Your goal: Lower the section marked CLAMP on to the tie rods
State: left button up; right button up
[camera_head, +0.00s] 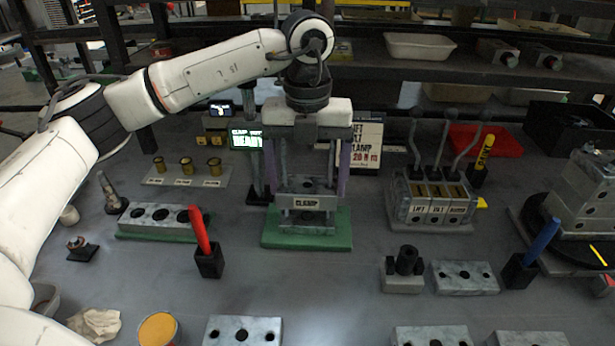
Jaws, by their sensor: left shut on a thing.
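The grey section marked CLAMP (306,202) is near the middle of the head view, low over the green base plate (306,240). My left gripper (307,185) comes down from above and is shut on this section, with its fingers at the left and right sides. Upright grey tie rods (333,165) show between the fingers, above the section. I cannot tell clearly whether the section is threaded on the rods or how large any gap under it is. The section looks about level. My right gripper is not in view.
A lever valve block (435,200) stands to the right. A holed block on a green plate (160,217) lies to the left. A red-handled tool in a black holder (209,262) is in front. A lit screen (246,138) and sign (366,142) stand behind. Loose blocks (465,277) lie front right.

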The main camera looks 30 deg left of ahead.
aim_at(307, 185)
pick_arm(q)
jog(key=shift+f+b, duration=0.45)
jog(key=shift+f, duration=0.3)
jog(key=o, duration=1.4)
notch_tip(307, 185, up, 10)
jog(key=shift+r+p, duration=0.2)
jog(key=shift+p, duration=0.2)
jog(key=shift+s, duration=0.1)
